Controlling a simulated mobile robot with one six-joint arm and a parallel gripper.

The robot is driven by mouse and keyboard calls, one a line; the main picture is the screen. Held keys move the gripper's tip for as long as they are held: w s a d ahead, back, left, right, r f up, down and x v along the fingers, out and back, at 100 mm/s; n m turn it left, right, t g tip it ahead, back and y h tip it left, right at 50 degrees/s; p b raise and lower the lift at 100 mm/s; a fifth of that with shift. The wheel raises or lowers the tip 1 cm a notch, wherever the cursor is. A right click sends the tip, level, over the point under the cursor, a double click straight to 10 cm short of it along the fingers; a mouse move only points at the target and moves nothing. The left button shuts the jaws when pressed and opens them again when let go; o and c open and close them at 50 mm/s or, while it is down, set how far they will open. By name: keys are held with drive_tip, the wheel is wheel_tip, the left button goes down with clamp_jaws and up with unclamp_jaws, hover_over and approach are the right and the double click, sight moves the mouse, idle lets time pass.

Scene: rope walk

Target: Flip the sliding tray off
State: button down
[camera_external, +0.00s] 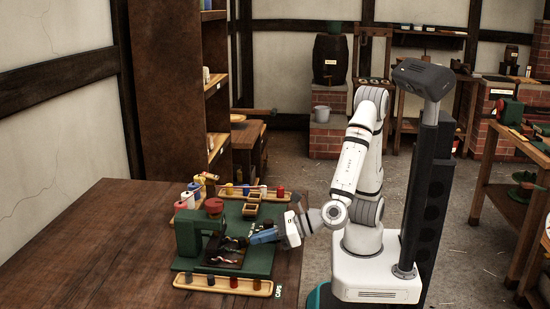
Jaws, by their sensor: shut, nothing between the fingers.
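A green machine (190,237) with a red round top (214,206) stands on a green board (187,265) on the wooden table. A dark brown tray-like part (222,258) lies at its base, with small pale pieces on it. I take this for the sliding tray, but its details are too small to be sure. My gripper (245,241) reaches in from the right, low over the board beside the tray-like part. It is shut and holds nothing. I cannot tell whether its tips touch the tray or the machine. A switch or handle cannot be made out.
A wooden rack (262,289) with several coloured spools lies in front of the board. Another spool rack (284,198) lies behind it. A small wooden box (250,209) sits on the board's far side. The table's left part (90,250) is clear.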

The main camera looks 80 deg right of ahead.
drive_tip(key=f+p+v, duration=0.1)
drive_tip(key=p+v, duration=0.1)
drive_tip(key=v, duration=1.1)
drive_tip(key=shift+p, duration=0.35)
drive_tip(key=shift+s, duration=0.1)
drive_tip(key=w+d+r+m+g+h+p, duration=0.2)
drive_tip(key=w+d+m+g+h+p, duration=0.2)
drive_tip(key=d+m, duration=0.5)
drive_tip(key=w+d+r+m+g+h+p, duration=0.25)
drive_tip(key=w+d+m+p, duration=0.35)
drive_tip(key=d, duration=0.6)
drive_tip(key=s+d+r+m+g+y+p, duration=0.2)
drive_tip(key=d+r+m+p, duration=0.2)
drive_tip(key=m, duration=0.7)
drive_tip(key=s+d+r+m+g+y+p, duration=0.2)
drive_tip(key=d+r+m+p, duration=0.3)
drive_tip(key=d+m, duration=0.3)
drive_tip(key=s+m+g, duration=0.1)
drive_tip(key=m, duration=0.2)
drive_tip(key=shift+s+d+r+m, duration=0.25)
drive_tip(key=shift+s+d+m, duration=0.05)
drive_tip(key=shift+m, duration=0.1)
